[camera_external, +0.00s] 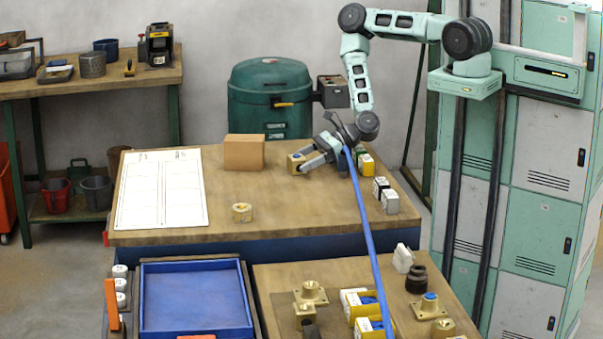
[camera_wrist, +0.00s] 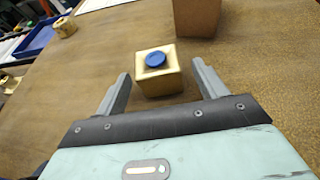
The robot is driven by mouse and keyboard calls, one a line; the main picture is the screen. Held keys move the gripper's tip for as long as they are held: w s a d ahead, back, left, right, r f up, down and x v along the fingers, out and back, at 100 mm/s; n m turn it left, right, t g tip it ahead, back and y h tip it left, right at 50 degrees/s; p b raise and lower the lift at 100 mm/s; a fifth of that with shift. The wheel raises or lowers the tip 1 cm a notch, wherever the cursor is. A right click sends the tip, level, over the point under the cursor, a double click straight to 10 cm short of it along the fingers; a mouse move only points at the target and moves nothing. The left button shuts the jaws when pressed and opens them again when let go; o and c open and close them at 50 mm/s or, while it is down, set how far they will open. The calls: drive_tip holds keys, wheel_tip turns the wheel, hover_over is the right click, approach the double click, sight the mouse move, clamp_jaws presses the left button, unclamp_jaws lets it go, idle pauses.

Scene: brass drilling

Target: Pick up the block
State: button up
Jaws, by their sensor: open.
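The block (camera_wrist: 158,80) is a small brass-coloured cube with a round blue piece set in its top face. In the wrist view it stands on the wooden table just beyond and between my fingertips. My gripper (camera_wrist: 162,85) is open, with one finger at each side and a gap to the block. In the external view the block (camera_external: 296,163) sits on the rear table, at the left of my gripper (camera_external: 303,163). Its right side is partly hidden by my gripper there.
A brown cardboard box (camera_external: 244,154) stands behind and left of the block. A white printed sheet (camera_external: 160,190) covers the table's left part. A brass piece (camera_external: 242,212) lies near the front. Grey and yellow blocks stand at the right.

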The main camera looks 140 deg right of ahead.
drive_tip(key=shift+x, duration=1)
drive_tip(key=c, duration=1.5)
drive_tip(key=shift+r, duration=0.1)
drive_tip(key=shift+r, duration=0.1)
